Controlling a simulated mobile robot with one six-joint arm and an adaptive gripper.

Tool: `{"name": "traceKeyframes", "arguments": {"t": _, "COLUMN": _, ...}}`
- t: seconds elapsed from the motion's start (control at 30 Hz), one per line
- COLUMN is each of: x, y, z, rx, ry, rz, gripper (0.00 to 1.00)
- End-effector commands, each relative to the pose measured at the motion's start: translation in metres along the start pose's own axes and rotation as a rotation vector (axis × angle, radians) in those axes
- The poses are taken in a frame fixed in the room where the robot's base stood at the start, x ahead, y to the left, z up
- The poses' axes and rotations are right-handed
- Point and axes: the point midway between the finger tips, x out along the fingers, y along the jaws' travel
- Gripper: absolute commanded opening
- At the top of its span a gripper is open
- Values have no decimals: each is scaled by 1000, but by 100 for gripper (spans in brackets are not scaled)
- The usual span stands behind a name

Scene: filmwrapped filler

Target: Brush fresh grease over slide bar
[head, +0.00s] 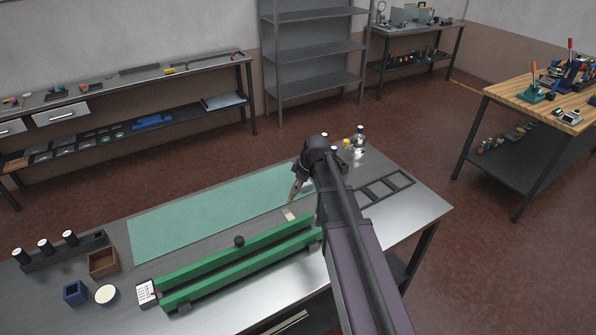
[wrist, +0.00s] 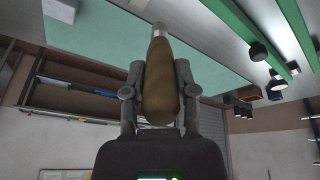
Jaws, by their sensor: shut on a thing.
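My gripper (head: 300,181) is shut on the brown wooden handle of a brush (wrist: 158,85), with a finger on each side in the wrist view. The brush's metal ferrule points away from the gripper there. In the head view its pale bristle end (head: 289,214) hangs down just behind the right part of a long green two-railed piece (head: 235,258), likely the slide bar. I cannot tell whether the bristles touch anything. A black knob (head: 239,241) stands at its rear side. A round tub with a cream top (head: 106,294), perhaps grease, is at the front left.
A blue box (head: 75,292), a brown open box (head: 102,263) and a rack with several black bottles (head: 45,246) stand at the left. A green mat (head: 190,215) lies behind the rails. A black divided frame (head: 385,187) and small bottles (head: 359,137) are at the right.

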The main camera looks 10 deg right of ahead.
Motion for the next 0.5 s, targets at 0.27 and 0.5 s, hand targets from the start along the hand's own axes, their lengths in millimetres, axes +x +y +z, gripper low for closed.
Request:
{"name": "traceKeyframes", "arguments": {"t": 0.27, "x": -2, "y": 30, "z": -13, "rx": -1, "ry": -2, "rz": -6, "gripper": 0}}
{"name": "traceKeyframes", "arguments": {"t": 0.5, "x": -3, "y": 57, "z": -22, "rx": -3, "ry": -4, "rz": -15, "gripper": 0}}
